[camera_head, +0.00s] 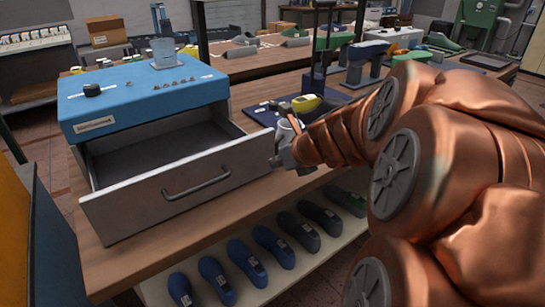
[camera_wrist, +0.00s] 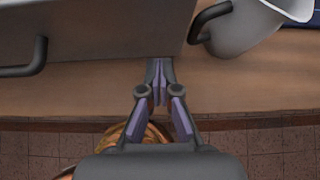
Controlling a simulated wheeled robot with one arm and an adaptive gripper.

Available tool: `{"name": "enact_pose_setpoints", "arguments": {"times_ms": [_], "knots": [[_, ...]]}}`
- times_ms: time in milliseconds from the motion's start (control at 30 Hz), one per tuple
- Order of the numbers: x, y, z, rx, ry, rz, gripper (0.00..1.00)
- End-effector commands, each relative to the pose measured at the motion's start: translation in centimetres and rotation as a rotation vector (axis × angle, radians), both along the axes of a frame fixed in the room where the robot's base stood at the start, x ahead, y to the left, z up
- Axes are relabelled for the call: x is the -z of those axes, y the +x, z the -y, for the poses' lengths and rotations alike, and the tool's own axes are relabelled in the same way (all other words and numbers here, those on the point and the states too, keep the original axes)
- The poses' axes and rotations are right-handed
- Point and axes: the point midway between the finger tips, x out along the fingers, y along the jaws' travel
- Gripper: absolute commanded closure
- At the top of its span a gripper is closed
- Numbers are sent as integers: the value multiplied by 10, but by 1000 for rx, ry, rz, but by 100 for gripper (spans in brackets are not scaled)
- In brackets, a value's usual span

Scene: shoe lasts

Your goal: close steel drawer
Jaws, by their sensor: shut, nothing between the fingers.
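The steel drawer (camera_head: 150,190) is pulled out of the blue-topped cabinet (camera_head: 143,92), and its empty inside shows. Its grey front has a dark bar handle (camera_head: 197,183). In the wrist view the drawer front (camera_wrist: 90,25) fills the upper left, with part of the handle (camera_wrist: 38,58) at the left edge. My gripper (camera_head: 274,161) is at the right end of the drawer front, on its outer side. In the wrist view my gripper (camera_wrist: 158,65) is shut and empty, its tips at the front's lower edge near the right corner. I cannot tell whether they touch it.
A grey mug (camera_wrist: 247,27) with a dark handle stands on the wooden bench just right of the drawer. A blue mat (camera_head: 262,115) with small items lies behind. Several shoe lasts (camera_head: 245,262) stand on the shelf below.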

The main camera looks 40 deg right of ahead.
Motion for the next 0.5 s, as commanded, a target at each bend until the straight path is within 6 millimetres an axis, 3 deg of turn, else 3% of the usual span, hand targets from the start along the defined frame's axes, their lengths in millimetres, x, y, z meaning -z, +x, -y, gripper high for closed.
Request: {"name": "enact_pose_setpoints", "arguments": {"times_ms": [200,500], "knots": [[0,16,1,-2,1,1,100],[-1,22,2,1,-1,2,100]]}}
